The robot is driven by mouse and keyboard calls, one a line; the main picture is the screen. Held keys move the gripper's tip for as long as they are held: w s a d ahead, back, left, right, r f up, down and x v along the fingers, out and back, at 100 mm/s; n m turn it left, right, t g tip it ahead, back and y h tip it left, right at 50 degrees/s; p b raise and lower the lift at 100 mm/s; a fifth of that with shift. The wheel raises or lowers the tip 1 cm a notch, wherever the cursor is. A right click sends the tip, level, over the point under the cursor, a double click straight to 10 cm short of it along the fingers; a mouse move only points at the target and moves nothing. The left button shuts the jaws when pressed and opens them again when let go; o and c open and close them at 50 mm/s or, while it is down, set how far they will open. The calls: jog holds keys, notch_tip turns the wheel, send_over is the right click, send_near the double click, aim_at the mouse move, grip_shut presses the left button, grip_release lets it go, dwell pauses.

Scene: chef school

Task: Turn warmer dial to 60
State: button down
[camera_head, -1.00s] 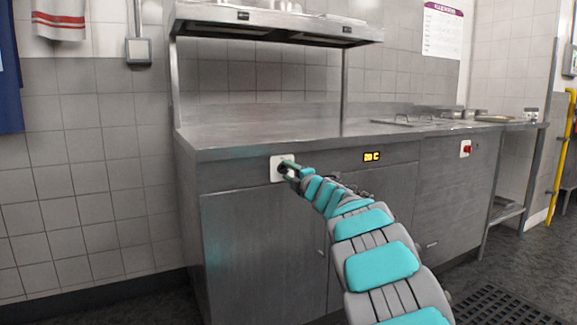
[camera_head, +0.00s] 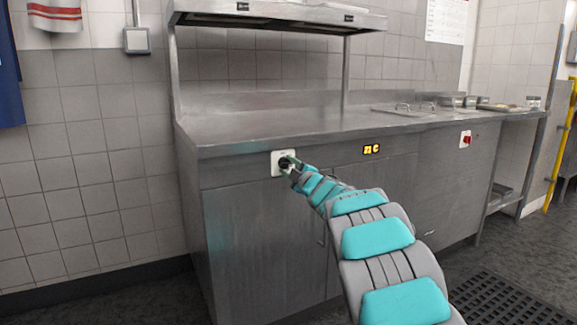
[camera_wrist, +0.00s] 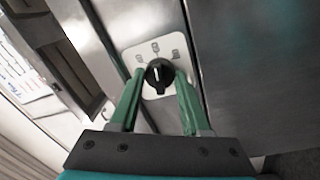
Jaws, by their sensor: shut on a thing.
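The warmer dial (camera_wrist: 157,79) is a round black knob with a white pointer mark, on a white plate (camera_wrist: 138,52) with small printed markings. In the wrist view its pointer stands nearly straight up, towards the middle marking. My gripper (camera_wrist: 161,73) has its two green fingers on either side of the knob, shut on it. In the head view the dial's white plate (camera_head: 277,170) is on the counter front, and my gripper's tip covers part of the knob.
The steel counter (camera_head: 270,133) has an overhead shelf (camera_head: 270,15) above its back. Pans (camera_head: 490,105) stand at the counter's far right. Floor on the left is clear.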

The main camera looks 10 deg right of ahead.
dwell(0.3)
jog(key=shift+c, duration=1.8)
grip_release()
jog(key=v, duration=0.7)
jog(key=shift+s+d+b, duration=0.15)
jog(key=shift+s+b, duration=0.2)
